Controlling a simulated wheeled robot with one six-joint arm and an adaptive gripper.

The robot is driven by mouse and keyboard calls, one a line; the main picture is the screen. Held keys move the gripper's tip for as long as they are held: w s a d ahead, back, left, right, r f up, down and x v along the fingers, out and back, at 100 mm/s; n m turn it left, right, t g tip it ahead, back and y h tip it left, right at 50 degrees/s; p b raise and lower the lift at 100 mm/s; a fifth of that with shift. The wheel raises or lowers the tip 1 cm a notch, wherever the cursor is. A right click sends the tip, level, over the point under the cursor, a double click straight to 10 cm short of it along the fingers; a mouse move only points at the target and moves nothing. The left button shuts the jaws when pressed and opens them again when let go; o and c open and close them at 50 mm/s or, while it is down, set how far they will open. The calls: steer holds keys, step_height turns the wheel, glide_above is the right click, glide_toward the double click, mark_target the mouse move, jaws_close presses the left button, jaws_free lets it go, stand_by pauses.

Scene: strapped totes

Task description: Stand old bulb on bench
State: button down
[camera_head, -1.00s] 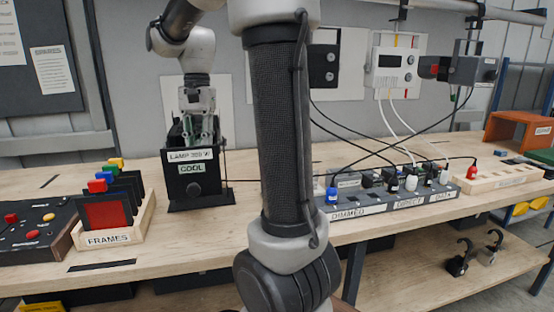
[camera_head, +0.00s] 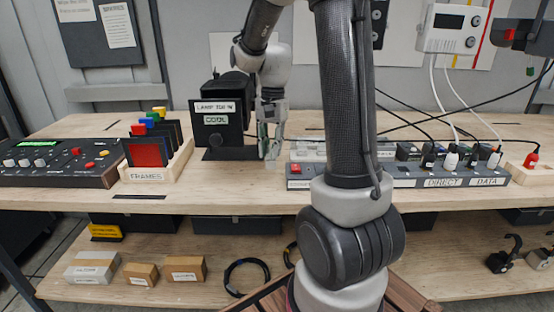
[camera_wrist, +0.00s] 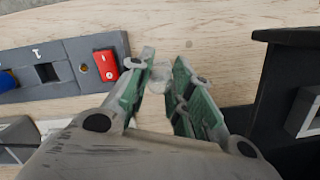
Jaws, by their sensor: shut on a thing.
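My gripper (camera_head: 268,140) points down just right of the black lamp housing (camera_head: 221,132), which is labelled "LAMP 300 W" and "COOL". The green-padded fingers also show in the wrist view (camera_wrist: 165,82). They are shut on the old bulb (camera_wrist: 159,74), a small pale, glassy thing mostly hidden between them. In the head view the bulb's pale lower part (camera_head: 271,162) shows below the fingertips, low at the bench (camera_head: 230,186). I cannot tell whether it touches the wood.
A grey power strip (camera_head: 408,180) with a red switch (camera_wrist: 106,65) lies close to the right of my gripper. The frames rack (camera_head: 158,170) and control desk (camera_head: 60,165) stand to the left. Bare bench lies in front of the lamp. Cables hang at right.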

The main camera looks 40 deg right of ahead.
mark_target(270, 167)
steer(key=shift+f, duration=2.15)
steer(key=shift+f, duration=0.1)
steer(key=c, duration=1.3)
jaws_free()
step_height(270, 167, up, 11)
steer(key=w+d, duration=0.1)
steer(key=s+a+r+n+t, duration=0.1)
steer(key=s+n, duration=0.2)
steer(key=s, duration=0.3)
steer(key=s+a+r+n+t, duration=0.1)
steer(key=s+a+n+t, duration=0.1)
steer(key=s+n, duration=0.2)
steer(key=s+a+r+n+t+h, duration=0.1)
steer(key=s+n, duration=0.3)
steer(key=s, duration=0.4)
steer(key=shift+s+a+r+t, duration=0.3)
steer(key=shift+a+r+t, duration=0.15)
steer(key=shift+r+t, duration=0.2)
